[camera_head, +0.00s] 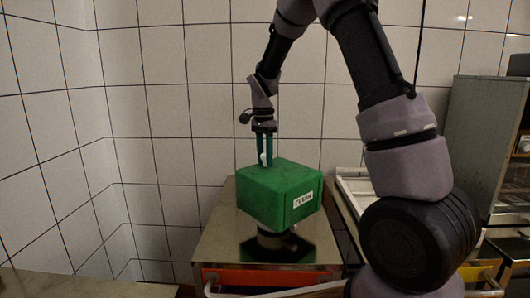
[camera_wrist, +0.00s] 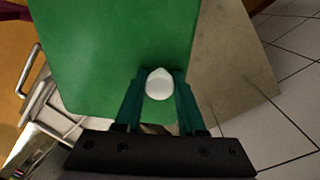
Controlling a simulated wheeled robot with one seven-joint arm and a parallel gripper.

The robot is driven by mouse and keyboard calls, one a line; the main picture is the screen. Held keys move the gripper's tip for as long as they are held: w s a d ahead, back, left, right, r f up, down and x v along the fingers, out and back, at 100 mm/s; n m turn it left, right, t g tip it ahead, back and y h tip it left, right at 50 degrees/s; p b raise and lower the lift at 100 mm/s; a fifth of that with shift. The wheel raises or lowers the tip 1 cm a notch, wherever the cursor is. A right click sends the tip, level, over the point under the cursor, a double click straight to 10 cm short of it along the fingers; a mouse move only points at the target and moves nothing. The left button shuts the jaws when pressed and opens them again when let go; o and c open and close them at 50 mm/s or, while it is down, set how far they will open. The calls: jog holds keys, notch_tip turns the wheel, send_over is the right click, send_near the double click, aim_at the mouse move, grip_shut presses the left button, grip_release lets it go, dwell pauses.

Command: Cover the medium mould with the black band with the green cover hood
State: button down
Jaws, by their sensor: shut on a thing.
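The green cover hood (camera_head: 275,192) is a box with a white label on its front. My gripper (camera_head: 265,155) points down from above and is shut on the hood's white knob (camera_wrist: 159,84). The hood's flat green top (camera_wrist: 110,45) fills much of the wrist view. In the head view the hood is held raised above the steel top (camera_head: 222,240). A dark round mould (camera_head: 275,239) stands below the hood, with its upper part hidden behind the hood's lower edge. I cannot make out its band or judge its size against others.
The steel top sits on a cabinet with an orange-red drawer front (camera_head: 265,277). A pale rack or tray (camera_head: 355,190) lies to the right, and a grey cabinet (camera_head: 485,130) stands farther right. Tiled walls close off the back and left. Bare steel shows left of the mould.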

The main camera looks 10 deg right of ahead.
notch_tip(320, 180, down, 8)
jog(key=shift+r, duration=0.25)
dwell(0.6)
jog(key=shift+c, duration=2.1)
grip_release()
